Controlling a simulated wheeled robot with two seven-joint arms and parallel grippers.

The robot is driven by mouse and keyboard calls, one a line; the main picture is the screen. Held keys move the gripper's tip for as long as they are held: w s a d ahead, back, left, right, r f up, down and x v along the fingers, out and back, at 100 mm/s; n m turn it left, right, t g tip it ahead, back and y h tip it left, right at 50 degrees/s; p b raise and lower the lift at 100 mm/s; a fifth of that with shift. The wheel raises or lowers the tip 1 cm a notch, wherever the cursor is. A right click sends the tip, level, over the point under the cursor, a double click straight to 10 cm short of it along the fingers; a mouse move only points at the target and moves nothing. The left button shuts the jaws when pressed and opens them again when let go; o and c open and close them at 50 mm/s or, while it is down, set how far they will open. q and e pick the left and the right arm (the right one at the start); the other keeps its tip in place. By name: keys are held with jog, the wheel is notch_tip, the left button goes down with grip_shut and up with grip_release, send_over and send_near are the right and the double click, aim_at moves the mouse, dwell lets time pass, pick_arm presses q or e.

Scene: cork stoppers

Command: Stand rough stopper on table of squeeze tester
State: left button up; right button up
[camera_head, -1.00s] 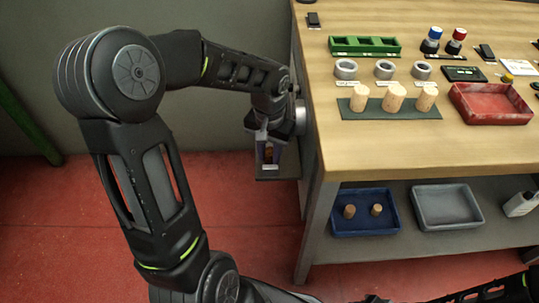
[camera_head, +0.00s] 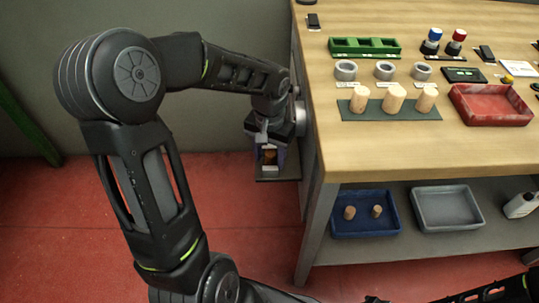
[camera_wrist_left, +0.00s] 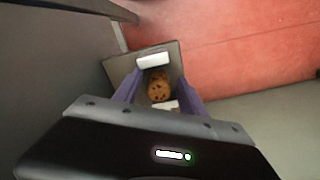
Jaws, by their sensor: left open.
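The brown, dark-speckled rough stopper (camera_wrist_left: 158,90) sits between two purple side pieces and between two white blocks in the left wrist view. In the head view the stopper (camera_head: 269,156) is small, beside the bench's left end. The small grey plate (camera_head: 285,177) under it also shows in the left wrist view (camera_wrist_left: 118,66). My right gripper is out of view.
The wooden bench (camera_head: 380,155) holds pale corks (camera_head: 394,98) on a dark mat, grey rings (camera_head: 384,69), a green rack (camera_head: 364,46) and a red tray (camera_head: 490,104). Below are a blue tray (camera_head: 364,225) with two corks and a grey tray (camera_head: 447,205).

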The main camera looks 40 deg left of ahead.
aim_at(270, 154)
pick_arm(q)
notch_tip(270, 154, up, 12)
jog(key=p, duration=0.2)
jog(key=shift+r, duration=0.15)
dwell(0.6)
